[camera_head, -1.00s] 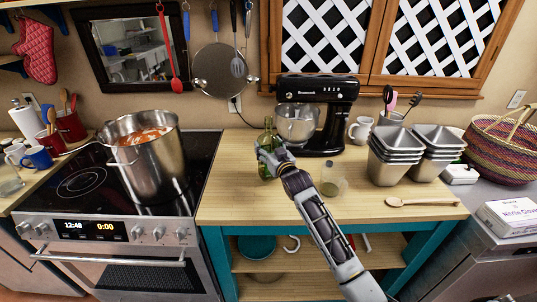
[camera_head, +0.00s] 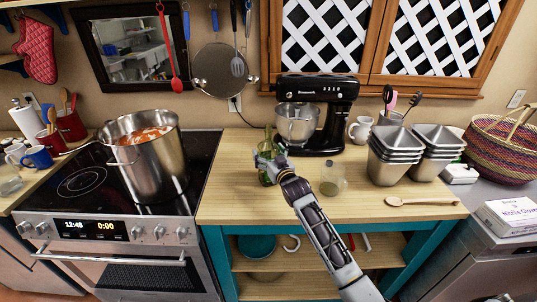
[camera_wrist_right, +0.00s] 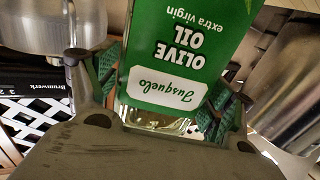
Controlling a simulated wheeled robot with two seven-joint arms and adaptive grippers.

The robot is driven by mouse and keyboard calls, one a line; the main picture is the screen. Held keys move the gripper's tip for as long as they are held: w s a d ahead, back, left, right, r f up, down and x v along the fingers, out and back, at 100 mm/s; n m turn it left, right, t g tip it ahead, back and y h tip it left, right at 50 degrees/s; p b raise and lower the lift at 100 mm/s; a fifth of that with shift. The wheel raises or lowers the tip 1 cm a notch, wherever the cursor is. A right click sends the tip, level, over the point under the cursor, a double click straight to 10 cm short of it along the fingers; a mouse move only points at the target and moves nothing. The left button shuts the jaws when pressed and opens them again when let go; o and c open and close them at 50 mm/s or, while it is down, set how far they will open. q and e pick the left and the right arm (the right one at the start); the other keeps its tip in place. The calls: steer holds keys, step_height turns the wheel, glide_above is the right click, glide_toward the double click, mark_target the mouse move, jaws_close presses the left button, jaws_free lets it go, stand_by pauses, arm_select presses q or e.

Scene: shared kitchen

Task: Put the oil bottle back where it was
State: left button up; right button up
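The green olive oil bottle (camera_head: 268,144) is upright at the wooden counter (camera_head: 230,205), in front of the stand mixer. Its label, reading "Olive Oil", fills the middle of the right wrist view (camera_wrist_right: 175,60). My right gripper (camera_head: 266,163) is around the bottle, with a green-padded finger on each side of it in the wrist view. The fingers appear closed on it. Whether the bottle's base touches the counter is hard to tell, as the gripper partly hides its lower part. My left gripper is not in view.
A small glass jar (camera_head: 332,180) stands right of my forearm. The black mixer with a steel bowl (camera_head: 297,125) is close behind the bottle. Metal pans (camera_head: 395,155) and a wooden spoon (camera_head: 422,201) lie to the right. A large pot (camera_head: 147,160) sits on the stove. The counter's left part is clear.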

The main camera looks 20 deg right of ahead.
steer(key=shift+r, duration=0.1)
stand_by(0.3)
steer(key=shift+s, duration=0.1)
steer(key=s+d+b, duration=0.1)
steer(key=s, duration=1)
steer(key=shift+s+d, duration=0.15)
steer(key=shift+s, duration=0.25)
